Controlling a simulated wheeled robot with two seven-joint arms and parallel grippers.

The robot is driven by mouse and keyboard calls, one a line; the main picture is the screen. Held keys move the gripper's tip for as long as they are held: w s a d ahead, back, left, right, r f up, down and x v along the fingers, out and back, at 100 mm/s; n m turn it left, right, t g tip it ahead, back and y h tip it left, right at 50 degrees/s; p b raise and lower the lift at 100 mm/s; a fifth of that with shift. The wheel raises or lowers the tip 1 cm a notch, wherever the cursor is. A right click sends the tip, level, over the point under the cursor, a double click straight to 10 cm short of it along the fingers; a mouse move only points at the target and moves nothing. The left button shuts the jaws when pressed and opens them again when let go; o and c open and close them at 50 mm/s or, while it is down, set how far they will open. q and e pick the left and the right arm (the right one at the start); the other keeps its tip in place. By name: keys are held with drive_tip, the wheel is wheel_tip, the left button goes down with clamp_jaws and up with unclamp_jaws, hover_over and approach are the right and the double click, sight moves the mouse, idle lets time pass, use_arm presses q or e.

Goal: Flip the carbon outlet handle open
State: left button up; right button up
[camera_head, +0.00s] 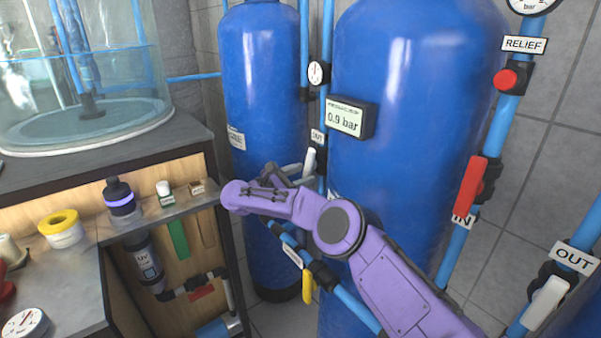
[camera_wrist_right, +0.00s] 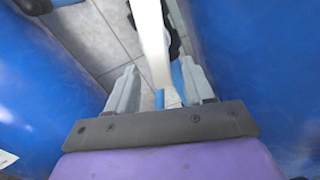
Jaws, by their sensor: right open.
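A white valve handle (camera_head: 309,162) sits by the small OUT label (camera_head: 317,136) on the blue pipe between the two blue tanks. My right gripper (camera_head: 297,173) is beside it, partly hidden behind its own wrist. In the right wrist view, the white handle (camera_wrist_right: 152,40) runs between the two grey fingers of the open gripper (camera_wrist_right: 160,85). Gaps show on both sides of the handle. A second white handle (camera_head: 545,304) is by another OUT label (camera_head: 575,257) at the lower right. The pictures do not show which one is labelled carbon. My left gripper is not in view.
The large blue tank (camera_head: 410,110) stands right of my gripper, the other blue tank (camera_head: 262,90) behind and left. A display box (camera_head: 351,118) reads 0.9 bar. A red handle (camera_head: 473,186) and a yellow handle (camera_head: 308,287) are nearby. A shelf (camera_head: 160,212) is at left.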

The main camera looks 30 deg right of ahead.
drive_tip(key=shift+d, duration=0.2)
clamp_jaws()
drive_tip(key=shift+s+f+n+b, duration=0.1)
drive_tip(key=shift+f+n+b, duration=0.05)
drive_tip(key=shift+n+b, duration=0.3)
drive_tip(key=shift+s+n, duration=0.3)
drive_tip(key=shift+n, duration=0.85)
unclamp_jaws()
